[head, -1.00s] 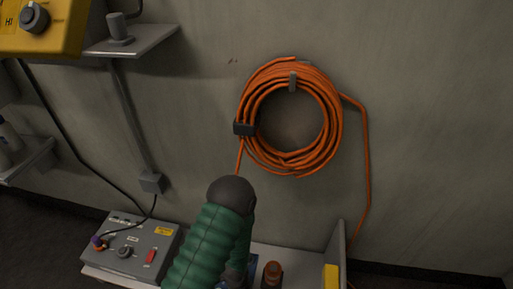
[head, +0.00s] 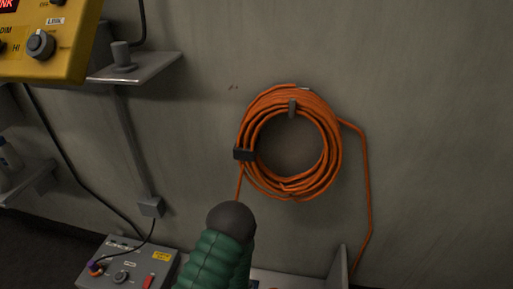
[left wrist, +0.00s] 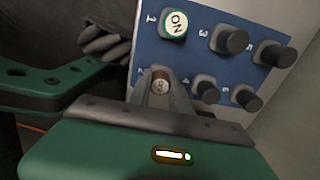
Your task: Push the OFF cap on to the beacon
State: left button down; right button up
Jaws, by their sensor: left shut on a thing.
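In the left wrist view my left gripper (left wrist: 160,94) is shut on a small round cap (left wrist: 160,86) with a pale face, brown edge and small dark lettering, probably the OFF cap. The cap is in front of the lower left of a blue panel (left wrist: 196,56); I cannot tell whether it still sits on a post there. A white ON cap (left wrist: 175,25) with a green rim is at number 1 on the panel. No beacon can be made out for certain. My right gripper is in neither view.
Several dark posts, one a bare post (left wrist: 233,40), stand out from the blue panel. A grey switch box (head: 135,262) is below. An orange cable coil (head: 330,150) hangs on the wall.

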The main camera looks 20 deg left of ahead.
pick_arm(q)
jog(key=shift+r, duration=0.15)
dwell(0.7)
jog(key=shift+r+p, duration=2.9)
jog(key=shift+p, duration=0.3)
jog(key=w+d+r, duration=0.2)
jog(key=w+r, duration=0.1)
jog(key=w, duration=0.1)
jog(key=w+d+r, duration=0.3)
jog(key=r, duration=0.1)
jog(key=w+d+r, duration=0.2)
jog(key=w+r, duration=0.1)
jog(key=w, duration=0.1)
jog(key=shift+w+d+r, duration=0.3)
jog(key=shift+d+r, duration=0.05)
jog(key=shift+f, duration=2.85)
jog(key=shift+r+p, duration=0.1)
jog(key=shift+p, duration=0.2)
